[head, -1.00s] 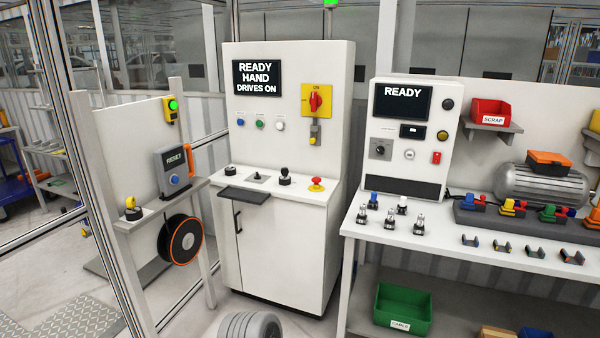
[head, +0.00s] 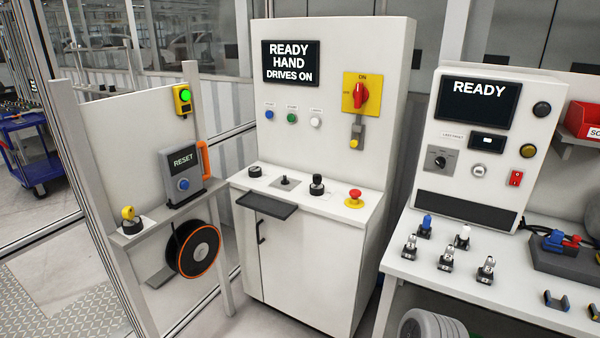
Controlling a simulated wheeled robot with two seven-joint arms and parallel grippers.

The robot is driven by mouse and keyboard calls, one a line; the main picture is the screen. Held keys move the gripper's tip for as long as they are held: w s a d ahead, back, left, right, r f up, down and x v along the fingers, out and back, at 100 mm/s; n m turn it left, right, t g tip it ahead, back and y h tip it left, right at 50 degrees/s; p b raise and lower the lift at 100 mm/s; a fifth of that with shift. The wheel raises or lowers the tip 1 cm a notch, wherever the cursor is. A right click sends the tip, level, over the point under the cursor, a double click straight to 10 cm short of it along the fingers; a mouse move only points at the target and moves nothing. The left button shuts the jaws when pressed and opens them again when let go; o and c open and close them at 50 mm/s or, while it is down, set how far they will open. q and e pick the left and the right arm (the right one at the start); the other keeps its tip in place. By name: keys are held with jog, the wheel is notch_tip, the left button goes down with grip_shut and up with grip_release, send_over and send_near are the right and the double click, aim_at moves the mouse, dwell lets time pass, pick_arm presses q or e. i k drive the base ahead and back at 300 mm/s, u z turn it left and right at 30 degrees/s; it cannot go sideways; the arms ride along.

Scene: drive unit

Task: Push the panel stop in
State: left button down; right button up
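The panel stop is a red mushroom button on a yellow base (head: 355,198). It sits at the right end of the white control cabinet's sloped desk (head: 330,207). I cannot tell from here whether it is pressed in. The cabinet's screen (head: 290,64) reads "READY HAND DRIVES ON". Black knobs and a small joystick (head: 317,185) stand on the desk to the left of the stop. Neither of my grippers is in view.
A bench (head: 470,275) with a test unit (head: 478,140) and several small fittings stands to the right. A post panel with a "RESET" box (head: 182,172) and a cable reel (head: 194,249) stands to the left. A grey ribbed roller (head: 432,328) shows at the bottom edge. Floor shows at lower left.

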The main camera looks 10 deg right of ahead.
aim_at(355, 193)
jog(key=z, duration=0.2)
jog(key=i, duration=1.15)
jog(key=z, duration=1.35)
jog(key=i, duration=0.4)
jog(key=z, duration=0.35)
